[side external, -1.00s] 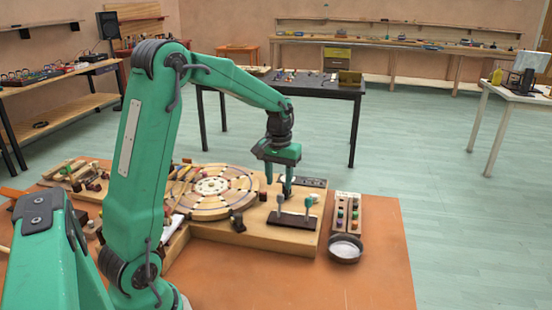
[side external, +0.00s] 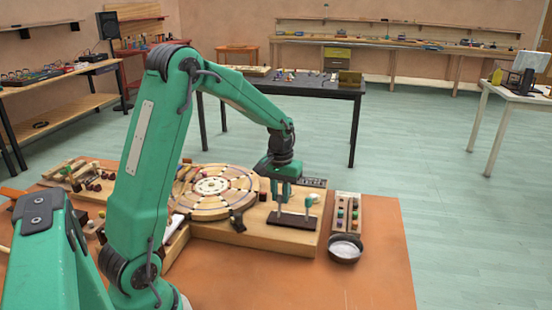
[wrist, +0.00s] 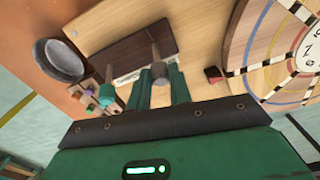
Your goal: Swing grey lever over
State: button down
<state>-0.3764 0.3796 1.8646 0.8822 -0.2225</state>
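The dark lever base (side external: 293,220) sits on the wooden board, and it also shows in the wrist view (wrist: 125,42). The grey lever (wrist: 158,70) stands on it with its rounded knob toward the camera. A teal-tipped lever (side external: 308,203) stands beside it and appears left of the grey one in the wrist view (wrist: 107,92). My gripper (side external: 280,192) points down over the base. In the wrist view its two green fingers (wrist: 159,82) are apart, with the grey knob between or just beyond their tips. Contact cannot be told. In the side view the fingers largely hide the grey lever.
A round wooden dial (side external: 214,190) lies left of the levers, with a dark block (side external: 238,222) at its near edge. A rack of coloured pegs (side external: 345,212) and a shallow metal bowl (side external: 345,249) stand on the right. The orange table's front right (side external: 370,285) is clear.

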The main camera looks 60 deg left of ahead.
jog(key=shift+s, duration=0.15)
jog(key=shift+s+d+r+t+y, duration=0.1)
jog(key=shift+s+d+t+y, duration=0.35)
jog(key=shift+t, duration=0.45)
jog(key=shift+s+d+t, duration=0.4)
jog(key=shift+d+t, duration=0.1)
jog(key=shift+t, duration=0.3)
jog(key=c, duration=1.3)
grip_release()
jog(key=shift+r+y, duration=0.1)
jog(key=shift+y, duration=0.15)
jog(key=shift+s+r, duration=0.15)
jog(key=shift+r, duration=0.55)
jog(key=v, duration=0.6)
